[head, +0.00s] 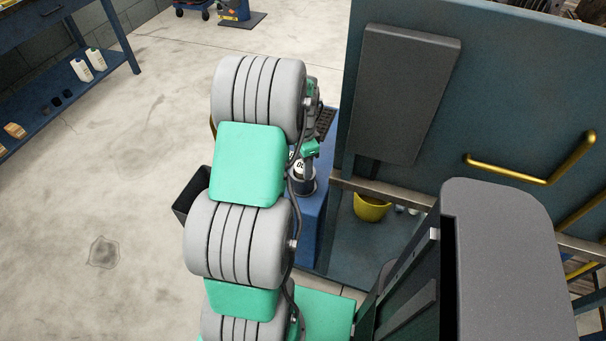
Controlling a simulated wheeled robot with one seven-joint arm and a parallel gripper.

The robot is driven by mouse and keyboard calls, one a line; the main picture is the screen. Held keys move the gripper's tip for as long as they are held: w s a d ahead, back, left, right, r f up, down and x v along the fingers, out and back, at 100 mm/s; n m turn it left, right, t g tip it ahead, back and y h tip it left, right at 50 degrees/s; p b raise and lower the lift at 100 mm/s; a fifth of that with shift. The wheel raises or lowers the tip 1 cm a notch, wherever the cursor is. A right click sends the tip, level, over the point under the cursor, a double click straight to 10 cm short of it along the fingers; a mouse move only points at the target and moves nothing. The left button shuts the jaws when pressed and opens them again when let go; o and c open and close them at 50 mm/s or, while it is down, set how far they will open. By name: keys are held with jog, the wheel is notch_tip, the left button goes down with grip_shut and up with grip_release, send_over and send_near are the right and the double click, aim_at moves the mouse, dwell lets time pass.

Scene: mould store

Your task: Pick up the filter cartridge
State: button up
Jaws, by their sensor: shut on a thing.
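A blue stand (314,222) lies under the cartridge, with a black open bin (187,204) to its left. A tall blue-grey panel (490,90) with yellow handles (515,175) rises close on the right. A yellow bucket (371,208) sits below it. Open floor lies left.

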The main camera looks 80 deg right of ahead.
grip_shut()
notch_tip(320, 180, up, 10)
jog(key=shift+r, duration=0.1)
jog(key=shift+w, duration=0.1)
